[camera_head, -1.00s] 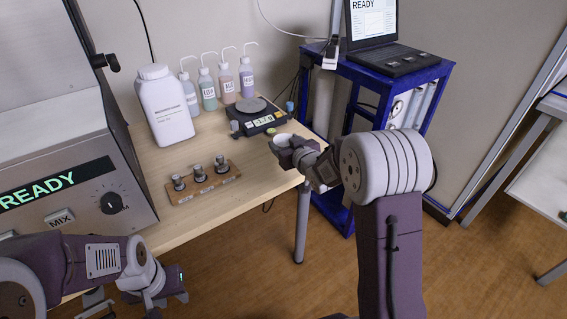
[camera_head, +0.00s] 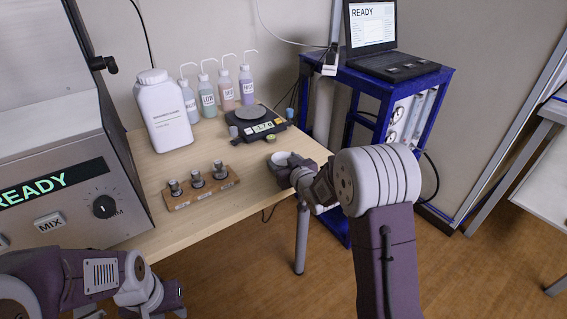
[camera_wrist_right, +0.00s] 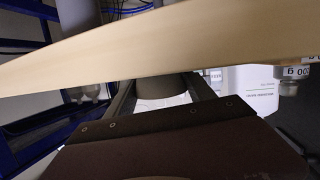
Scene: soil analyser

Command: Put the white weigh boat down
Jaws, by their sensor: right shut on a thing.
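The white weigh boat (camera_head: 280,159) shows as a small pale dish at the right end of the wooden table, in front of the balance (camera_head: 262,122). My right gripper (camera_head: 284,166) is shut on it and partly covers it. I cannot tell whether the boat touches the tabletop. In the right wrist view, a pale surface (camera_wrist_right: 162,103) shows between the fingers, partly hidden. My left gripper (camera_head: 170,304) is low at the bottom left, and its fingers are not clear.
A wooden rack (camera_head: 203,190) with several small metal-topped items stands left of my right gripper. A large white bottle (camera_head: 164,115) and several wash bottles stand behind. The mixer (camera_head: 60,170) is at left; a blue cart (camera_head: 385,90) stands at right. Bare table lies between rack and boat.

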